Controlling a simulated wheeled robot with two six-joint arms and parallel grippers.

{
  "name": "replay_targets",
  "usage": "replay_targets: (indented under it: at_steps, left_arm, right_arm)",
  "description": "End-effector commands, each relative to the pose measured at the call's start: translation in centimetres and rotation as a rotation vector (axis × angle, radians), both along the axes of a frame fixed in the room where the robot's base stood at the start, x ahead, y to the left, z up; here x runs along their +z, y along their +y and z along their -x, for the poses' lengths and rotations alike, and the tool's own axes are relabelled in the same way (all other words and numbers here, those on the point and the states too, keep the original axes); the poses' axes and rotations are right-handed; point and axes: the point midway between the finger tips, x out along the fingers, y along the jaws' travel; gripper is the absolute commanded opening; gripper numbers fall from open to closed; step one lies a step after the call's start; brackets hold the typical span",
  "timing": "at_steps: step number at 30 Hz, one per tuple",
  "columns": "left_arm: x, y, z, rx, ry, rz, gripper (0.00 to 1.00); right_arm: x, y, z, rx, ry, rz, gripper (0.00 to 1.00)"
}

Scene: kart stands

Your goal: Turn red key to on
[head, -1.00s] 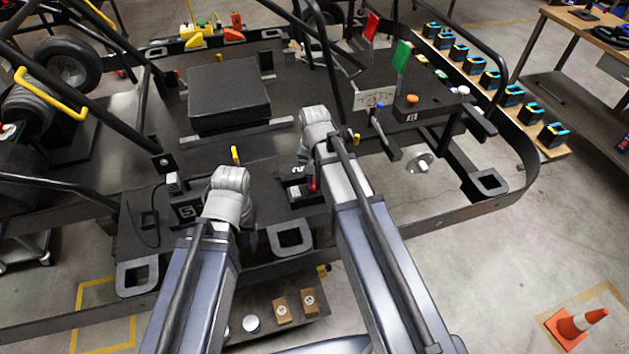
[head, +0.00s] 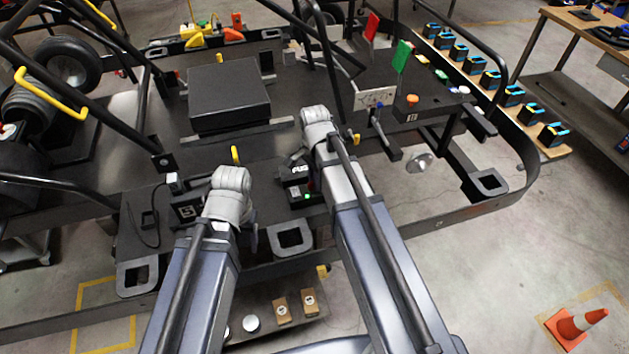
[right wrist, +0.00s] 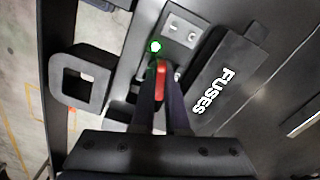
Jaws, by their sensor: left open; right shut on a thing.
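The red key (right wrist: 161,72) shows in the right wrist view between the two dark fingers of my right gripper (right wrist: 161,95), which is shut on it. Only the key's red upper part is visible; its lower part is hidden between the fingers. A lit green lamp (right wrist: 155,46) is just beyond the key on the same panel. It also glows in the head view (head: 307,196). In the head view my right wrist hides most of the key and the fingertips. My left gripper is over the lower left panel, with its open jaws mostly hidden behind its own wrist.
A black box marked FUSES (right wrist: 230,85) is close beside my right fingers. A panel with a square plate (head: 188,211) lies by my left gripper. Black frame tubes, a red flag (head: 370,28) and a green flag (head: 402,55) rise beyond my arms.

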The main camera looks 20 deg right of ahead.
Motion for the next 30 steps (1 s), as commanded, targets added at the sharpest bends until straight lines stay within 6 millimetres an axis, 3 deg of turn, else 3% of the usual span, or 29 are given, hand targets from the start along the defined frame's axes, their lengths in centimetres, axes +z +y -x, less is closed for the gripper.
replay_targets:
  at_steps: [7,17,18,24,27,30]
  left_arm:
    - [0.0,0.0,0.0,0.0,0.0,0.0,0.67]
    - [0.0,0.0,0.0,0.0,0.0,0.0,0.67]
    - [0.0,0.0,0.0,0.0,0.0,0.0,0.67]
    - [0.0,0.0,0.0,0.0,0.0,0.0,0.67]
    - [0.0,0.0,0.0,0.0,0.0,0.0,0.67]
    - [0.0,0.0,0.0,0.0,0.0,0.0,0.67]
  right_arm:
    - [0.0,-0.01,-0.01,-0.288,0.0,0.0,0.0]
    - [0.0,-0.01,-0.01,-0.342,0.0,0.0,0.0]
    - [0.0,0.0,-0.02,-0.342,0.0,0.0,0.15]
    - [0.0,0.0,-0.02,-0.341,0.0,0.0,0.37]
    - [0.0,0.0,-0.02,-0.34,0.0,0.0,0.47]
    - [0.0,0.0,-0.02,-0.34,0.0,0.0,0.47]
